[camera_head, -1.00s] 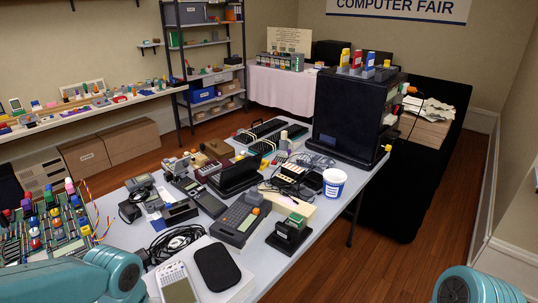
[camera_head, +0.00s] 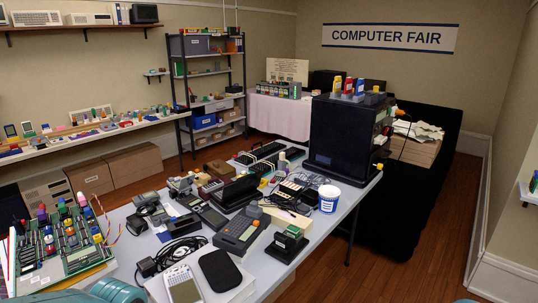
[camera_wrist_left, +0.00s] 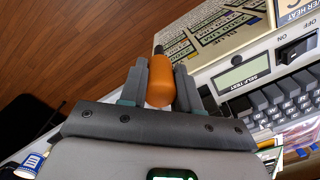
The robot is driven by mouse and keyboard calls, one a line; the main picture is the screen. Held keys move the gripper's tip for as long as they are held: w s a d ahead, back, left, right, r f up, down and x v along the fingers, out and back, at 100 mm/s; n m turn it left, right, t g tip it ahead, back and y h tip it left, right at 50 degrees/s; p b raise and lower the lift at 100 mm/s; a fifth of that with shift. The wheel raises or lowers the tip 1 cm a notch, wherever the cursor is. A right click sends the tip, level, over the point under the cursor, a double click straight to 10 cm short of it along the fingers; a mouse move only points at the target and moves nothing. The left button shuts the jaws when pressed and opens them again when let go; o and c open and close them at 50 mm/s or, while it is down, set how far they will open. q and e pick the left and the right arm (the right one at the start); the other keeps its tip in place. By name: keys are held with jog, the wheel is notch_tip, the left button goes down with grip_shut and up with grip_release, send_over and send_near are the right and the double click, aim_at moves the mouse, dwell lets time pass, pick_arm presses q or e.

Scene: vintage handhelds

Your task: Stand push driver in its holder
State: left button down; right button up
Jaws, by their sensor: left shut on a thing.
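In the left wrist view my left gripper (camera_wrist_left: 159,88) is shut on the orange handle of the push driver (camera_wrist_left: 160,80). A dark end of the driver shows beyond the fingertips, over a beige printed panel. In the head view only a teal part of my left arm shows at the bottom left, and the gripper is out of frame. My right gripper is in neither view. I cannot tell which object is the driver's holder.
The grey table (camera_head: 313,240) is crowded with handhelds, cables and a white tub (camera_head: 329,198). A tall black cabinet (camera_head: 345,135) stands at its far right end. A board with coloured pegs (camera_head: 55,245) is at the left. The wrist view shows a keyboard (camera_wrist_left: 265,110) and bare floor.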

pick_arm(q)
jog(key=w+d+f+m+b, duration=0.1)
jog(key=w+d+f+b, duration=0.1)
jog(key=w+f, duration=0.3)
jog(key=shift+w+d+f, duration=0.35)
jog(key=shift+w+d, duration=0.35)
jog(key=shift+w, duration=1.45)
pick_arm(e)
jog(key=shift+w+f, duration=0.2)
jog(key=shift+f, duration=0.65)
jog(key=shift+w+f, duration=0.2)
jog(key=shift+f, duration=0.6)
